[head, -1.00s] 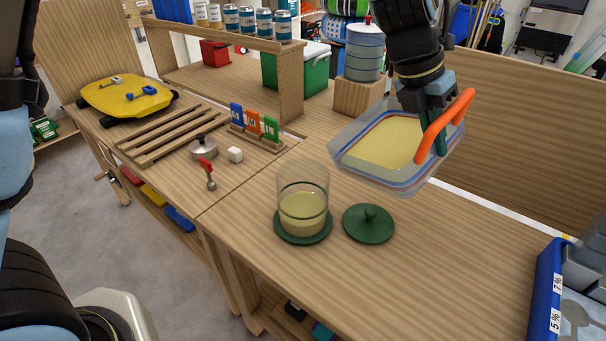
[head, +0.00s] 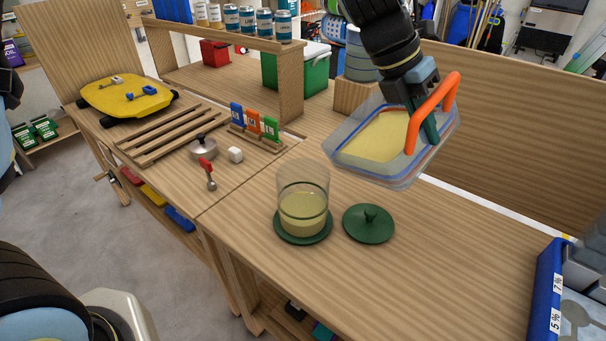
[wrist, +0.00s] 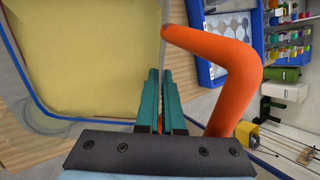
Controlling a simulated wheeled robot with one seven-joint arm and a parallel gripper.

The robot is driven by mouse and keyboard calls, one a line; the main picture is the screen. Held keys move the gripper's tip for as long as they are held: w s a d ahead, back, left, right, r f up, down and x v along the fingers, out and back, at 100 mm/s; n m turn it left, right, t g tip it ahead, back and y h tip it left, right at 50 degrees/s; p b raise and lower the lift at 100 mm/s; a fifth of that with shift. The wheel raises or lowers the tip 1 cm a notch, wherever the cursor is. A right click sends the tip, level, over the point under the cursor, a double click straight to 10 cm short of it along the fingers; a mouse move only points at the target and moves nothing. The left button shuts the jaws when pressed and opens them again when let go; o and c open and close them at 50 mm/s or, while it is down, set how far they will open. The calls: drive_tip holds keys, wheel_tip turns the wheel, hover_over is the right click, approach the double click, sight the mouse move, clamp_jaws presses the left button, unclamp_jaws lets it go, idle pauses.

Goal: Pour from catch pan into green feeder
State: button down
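The catch pan (head: 352,166) is a clear tub with a blue rim and an orange handle (head: 433,112). It holds a pale yellow material (head: 378,137) and hangs in the air, tilted a little, above the right of the bench. My gripper (head: 430,130) is at the handle side, its teal fingers close together at the pan's wall; the wrist view shows the fingers (wrist: 160,100) with the pan wall between them. The green feeder (head: 303,205) is a clear cylinder on a green base, partly filled with yellow material and open on top, left of and below the pan.
The green lid (head: 368,223) lies on the bench right of the feeder. A blue bin (head: 546,290) stands at the right edge. A blue stacked container on a wooden block (head: 354,96) is behind the pan. The bench front is clear.

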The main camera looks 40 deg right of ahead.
drive_tip(key=shift+w+a+r, duration=0.3)
drive_tip(key=shift+w+a, duration=0.2)
drive_tip(key=shift+w, duration=0.05)
drive_tip(key=shift+w+a+r+g+h, duration=0.1)
drive_tip(key=shift+w+g+h, duration=0.05)
drive_tip(key=shift+g+h, duration=0.15)
drive_tip(key=shift+w+a+r+g+h, duration=0.35)
drive_tip(key=shift+w+a+r, duration=0.05)
drive_tip(key=shift+r, duration=0.15)
drive_tip(key=shift+w+a+r+g+h, duration=0.35)
drive_tip(key=shift+a+r, duration=0.05)
drive_tip(key=shift+r, duration=0.15)
drive_tip(key=shift+w+a+r+g+h, duration=0.15)
drive_tip(key=shift+w+a+g+h, duration=0.25)
drive_tip(key=shift+w+a, duration=0.2)
idle(0.6)
drive_tip(key=shift+w+a+r+g+h+b, duration=0.3)
drive_tip(key=shift+a+b, duration=0.05)
drive_tip(key=shift+b, duration=0.1)
drive_tip(key=shift+f, duration=0.1)
